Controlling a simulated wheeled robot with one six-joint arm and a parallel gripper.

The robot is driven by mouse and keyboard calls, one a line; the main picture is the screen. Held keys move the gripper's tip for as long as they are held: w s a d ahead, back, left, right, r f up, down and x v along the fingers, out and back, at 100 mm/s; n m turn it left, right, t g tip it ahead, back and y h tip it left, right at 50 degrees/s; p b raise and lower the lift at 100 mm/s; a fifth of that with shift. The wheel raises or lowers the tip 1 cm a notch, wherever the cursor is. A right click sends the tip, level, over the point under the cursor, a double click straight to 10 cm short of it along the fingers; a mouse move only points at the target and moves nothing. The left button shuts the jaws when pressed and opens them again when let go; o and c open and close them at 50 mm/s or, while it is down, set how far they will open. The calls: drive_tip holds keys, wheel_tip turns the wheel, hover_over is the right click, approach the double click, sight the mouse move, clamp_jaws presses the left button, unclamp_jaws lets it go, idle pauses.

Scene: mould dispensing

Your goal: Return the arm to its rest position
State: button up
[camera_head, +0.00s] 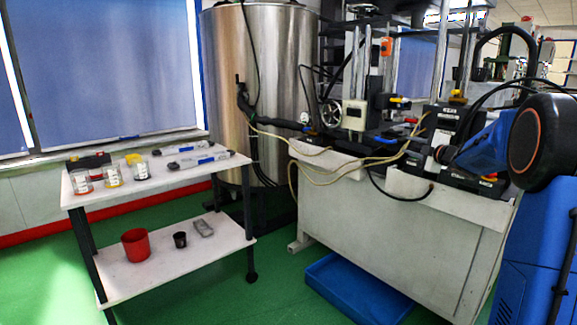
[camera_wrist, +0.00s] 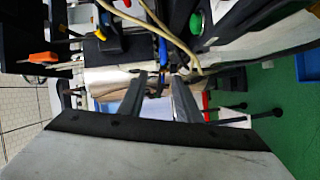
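My arm (camera_head: 490,148) shows at the right of the head view, a blue link with a large dark round joint. It reaches left in front of the machine on the white bench. My gripper is not clearly made out in the head view. In the wrist view my gripper (camera_wrist: 157,76) shows as two dark fingers pointing away from the camera. A gap stands between the fingertips, and nothing is held between them. The fingers appear apart from the things behind them.
The machine (camera_head: 352,115) with hoses stands on a white bench (camera_head: 400,235). A white two-shelf cart (camera_head: 150,187) at left bears jars and tools above, and a red cup (camera_head: 136,245) and a black cup (camera_head: 180,239) below. A blue tray (camera_head: 355,292) lies on the green floor.

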drive_tip(key=s+a+m+g+h, duration=0.1)
drive_tip(key=s+a+m+h, duration=0.1)
drive_tip(key=s+m, duration=0.3)
drive_tip(key=s+a+r+m+g+h, duration=0.1)
drive_tip(key=s+a+m+h, duration=0.15)
drive_tip(key=s, duration=0.55)
drive_tip(key=s+a+m+g+h, duration=0.1)
drive_tip(key=s+a+m+h, duration=0.15)
drive_tip(key=s, duration=0.35)
drive_tip(key=s+a+f+m+g+y, duration=0.1)
drive_tip(key=s+a+f, duration=0.4)
drive_tip(key=s, duration=0.8)
drive_tip(key=s+a+f+m+g+y, duration=0.1)
drive_tip(key=s+a+f+m+g, duration=0.3)
drive_tip(key=s+f, duration=0.5)
drive_tip(key=s+a+f+m+g+y, duration=0.2)
drive_tip(key=s+a+f+g, duration=0.2)
drive_tip(key=s, duration=1.3)
drive_tip(key=a+f, duration=0.3)
drive_tip(key=a, duration=0.1)
drive_tip(key=shift+a, duration=0.15)
